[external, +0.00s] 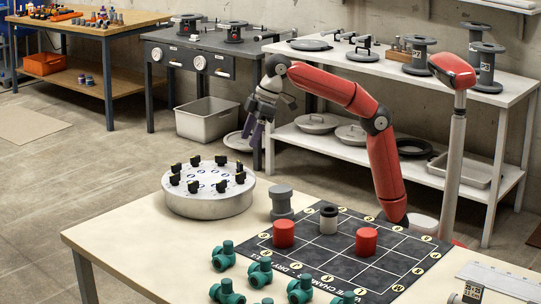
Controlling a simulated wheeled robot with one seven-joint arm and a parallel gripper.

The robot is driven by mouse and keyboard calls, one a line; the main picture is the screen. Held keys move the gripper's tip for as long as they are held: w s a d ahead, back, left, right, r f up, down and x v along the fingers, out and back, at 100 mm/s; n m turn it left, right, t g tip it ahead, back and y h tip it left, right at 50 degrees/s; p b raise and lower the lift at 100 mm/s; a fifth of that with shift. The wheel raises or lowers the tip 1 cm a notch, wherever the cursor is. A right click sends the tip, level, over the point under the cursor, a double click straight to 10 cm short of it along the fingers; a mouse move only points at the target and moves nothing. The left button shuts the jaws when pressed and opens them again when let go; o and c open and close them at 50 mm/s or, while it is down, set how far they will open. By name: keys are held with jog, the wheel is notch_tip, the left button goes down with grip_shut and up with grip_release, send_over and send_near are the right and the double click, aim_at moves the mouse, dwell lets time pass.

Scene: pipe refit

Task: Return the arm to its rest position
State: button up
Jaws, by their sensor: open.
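My red and grey arm (340,88) is raised and reaches left from the far side of the near table. My gripper (256,128) hangs at its end, pointing down, beyond and above the round silver drum (208,204). It is open, and I see nothing held between its fingers. It is apart from the drum and the tables in the picture, though its exact height is hard to tell.
The near table (130,238) carries a black grid mat (325,254) with red cylinders (366,242) and a black-topped white one (328,219). A grey flanged piece (281,202) and several green valves (260,272) stand nearby. A white shelf bench (390,68) with spools is behind my arm.

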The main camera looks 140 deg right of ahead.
dwell(0.4)
jog(key=s+a+f+n+b, duration=0.1)
jog(key=s+a+f+n, duration=0.15)
jog(key=a, duration=0.65)
jog(key=s+a+f+n, duration=0.1)
jog(key=s+a+f, duration=0.25)
jog(key=a, duration=0.55)
jog(key=s+a+f+n+y, duration=0.1)
jog(key=s+a+f, duration=0.3)
jog(key=f, duration=0.5)
jog(key=s+a+f+n+t+y+p, duration=0.1)
jog(key=s+a+f, duration=0.4)
jog(key=f, duration=0.5)
jog(key=shift+a+t, duration=0.3)
jog(key=shift+a, duration=0.15)
jog(key=shift+n, duration=0.25)
